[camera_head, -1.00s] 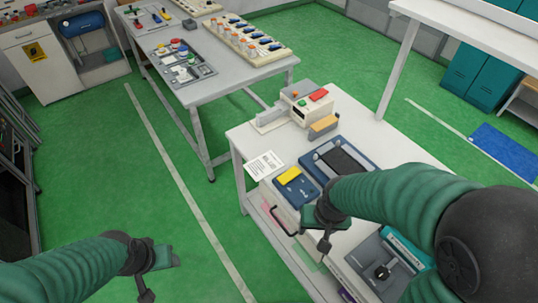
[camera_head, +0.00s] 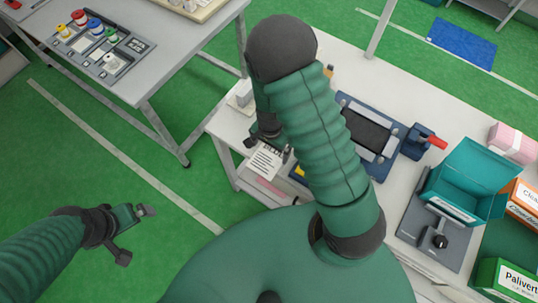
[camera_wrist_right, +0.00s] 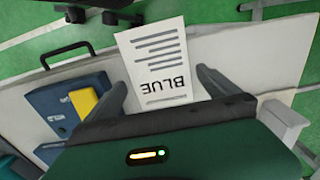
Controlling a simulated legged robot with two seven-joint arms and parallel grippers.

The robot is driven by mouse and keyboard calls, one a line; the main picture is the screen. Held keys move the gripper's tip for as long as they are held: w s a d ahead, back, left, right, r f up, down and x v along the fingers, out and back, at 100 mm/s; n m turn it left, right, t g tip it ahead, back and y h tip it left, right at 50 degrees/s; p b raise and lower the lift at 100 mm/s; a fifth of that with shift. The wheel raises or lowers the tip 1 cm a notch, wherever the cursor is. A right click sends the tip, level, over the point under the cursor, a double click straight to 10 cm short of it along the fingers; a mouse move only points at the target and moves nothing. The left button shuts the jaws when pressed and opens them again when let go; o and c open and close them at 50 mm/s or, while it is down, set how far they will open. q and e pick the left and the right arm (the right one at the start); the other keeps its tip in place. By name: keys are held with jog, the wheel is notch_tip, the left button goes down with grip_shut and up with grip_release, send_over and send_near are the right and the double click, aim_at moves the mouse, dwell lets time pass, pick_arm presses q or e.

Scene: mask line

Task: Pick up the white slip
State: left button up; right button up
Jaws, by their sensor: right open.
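The white slip (camera_head: 264,163) lies at the bench's left edge, below my right gripper (camera_head: 268,147). In the right wrist view the slip (camera_wrist_right: 155,48) shows dark printed lines and the word BLUE upside down. Its far end reaches the bench edge and seems to stick out past it. My right gripper (camera_wrist_right: 160,78) is open and empty, its fingers to either side of the slip's near part. I cannot tell the exact height above it. My left gripper (camera_head: 140,211) hangs over the green floor at the left, away from the slip; its jaw opening is unclear.
A blue block with a yellow pad (camera_wrist_right: 84,103) sits close beside the left finger. A pale device (camera_wrist_right: 285,118) stands at the right. The bench (camera_head: 408,88) also carries a dark blue fixture (camera_head: 372,128) and a teal open box (camera_head: 470,180). Another table (camera_head: 185,62) stands at left.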

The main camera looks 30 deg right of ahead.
aim_at(270, 157)
jog(key=shift+s+f, duration=0.25)
jog(key=shift+f, duration=0.9)
jog(key=shift+w+a+f, duration=0.1)
jog(key=shift+a, duration=0.15)
jog(key=c, duration=1.1)
